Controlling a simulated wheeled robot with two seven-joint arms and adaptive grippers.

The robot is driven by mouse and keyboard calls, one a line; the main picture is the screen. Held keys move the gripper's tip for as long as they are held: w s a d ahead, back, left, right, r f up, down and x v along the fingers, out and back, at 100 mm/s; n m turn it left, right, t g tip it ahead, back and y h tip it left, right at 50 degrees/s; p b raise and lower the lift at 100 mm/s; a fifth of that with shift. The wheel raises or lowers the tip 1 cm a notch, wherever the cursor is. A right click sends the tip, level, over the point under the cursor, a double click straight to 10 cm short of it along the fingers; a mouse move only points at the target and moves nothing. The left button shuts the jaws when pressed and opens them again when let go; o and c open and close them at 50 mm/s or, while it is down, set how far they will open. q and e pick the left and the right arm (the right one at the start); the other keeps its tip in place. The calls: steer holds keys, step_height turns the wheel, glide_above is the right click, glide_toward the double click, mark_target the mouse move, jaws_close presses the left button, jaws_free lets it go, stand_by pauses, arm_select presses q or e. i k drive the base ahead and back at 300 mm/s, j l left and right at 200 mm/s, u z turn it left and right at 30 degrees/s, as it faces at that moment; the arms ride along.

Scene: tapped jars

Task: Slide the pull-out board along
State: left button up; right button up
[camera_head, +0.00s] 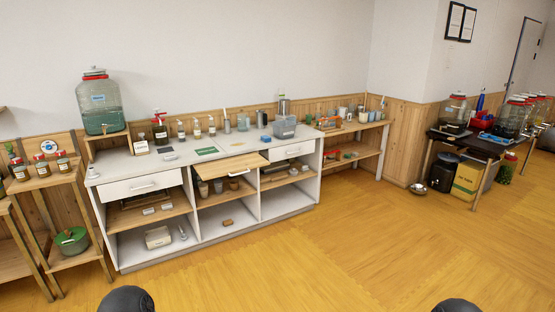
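The pull-out board (234,165) is a flat, light wooden panel at the top of the middle bay of the white counter (160,246). It sticks out a little past the counter's front edge, between two white drawers. A small dark handle seems to show under its front edge. The counter stands across the room, well apart from me. Only dark rounded parts of my arms show at the bottom edge, left and right. Neither of my grippers can be seen.
Below the board are shelves with cups (218,186) and boxes. A large tapped jar (98,104) stands at the counter's left end. Wooden stands flank the counter. A dark table (470,140) with jars is at right. The wooden floor (330,250) ahead is clear.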

mark_target(209, 170)
steer(key=i+u, duration=0.15)
steer(key=i, duration=0.3)
steer(key=i+l+u, duration=0.1)
steer(key=i, duration=0.3)
steer(key=i+l+u, duration=0.15)
steer(key=i, duration=0.3)
steer(key=i+l+u, duration=0.15)
steer(key=i+l, duration=0.15)
steer(key=i, duration=0.1)
